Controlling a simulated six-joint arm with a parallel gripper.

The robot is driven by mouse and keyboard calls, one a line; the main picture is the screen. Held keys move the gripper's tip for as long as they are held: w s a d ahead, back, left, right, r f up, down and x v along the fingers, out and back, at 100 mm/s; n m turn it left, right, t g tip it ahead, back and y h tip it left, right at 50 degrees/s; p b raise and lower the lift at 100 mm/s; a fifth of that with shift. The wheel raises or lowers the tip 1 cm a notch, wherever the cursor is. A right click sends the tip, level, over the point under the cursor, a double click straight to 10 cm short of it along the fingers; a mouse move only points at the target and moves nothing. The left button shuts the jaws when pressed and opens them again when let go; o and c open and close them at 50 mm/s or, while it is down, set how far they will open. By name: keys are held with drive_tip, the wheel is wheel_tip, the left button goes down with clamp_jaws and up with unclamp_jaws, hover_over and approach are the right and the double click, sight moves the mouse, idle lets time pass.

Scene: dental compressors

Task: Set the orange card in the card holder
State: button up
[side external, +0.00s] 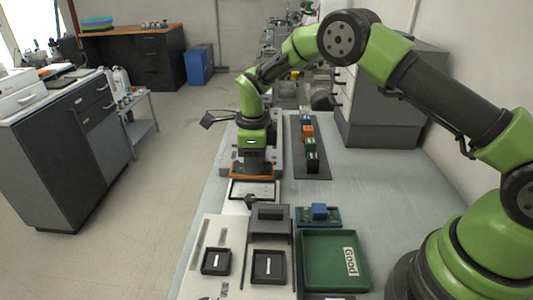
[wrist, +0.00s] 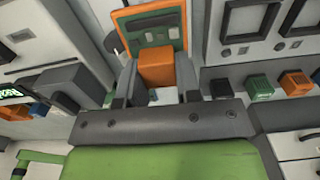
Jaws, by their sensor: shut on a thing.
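The orange card is a dark panel with an orange border (wrist: 177,17) and a raised orange block (wrist: 156,68). My gripper (wrist: 155,90) is shut on the block, one finger on each side. In the side view my gripper (side external: 252,160) points down, with the card's orange edge (side external: 250,178) just beneath it. A pale fixture with a dark frame (side external: 254,190) lies close below the card's near edge. I cannot tell whether this is the card holder, or whether the card touches it. My gripper hides part of the card.
A green tray marked GOOD (side external: 318,270) stands at front right, behind it a board with a blue block (side external: 319,211). Two small black frames (side external: 216,261) lie at front left. A dark strip (side external: 314,170) with coloured blocks lies right of my gripper. The bench is clear further right.

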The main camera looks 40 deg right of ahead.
sight(256, 191)
drive_tip(key=shift+f, duration=2.35)
drive_tip(key=shift+f, duration=0.7)
drive_tip(key=o, duration=1.4)
drive_tip(key=shift+c, duration=0.2)
drive_tip(key=shift+s+r, duration=0.1)
drive_tip(key=shift+c, duration=0.3)
drive_tip(key=shift+o, duration=0.5)
drive_tip(key=shift+r, duration=3.45)
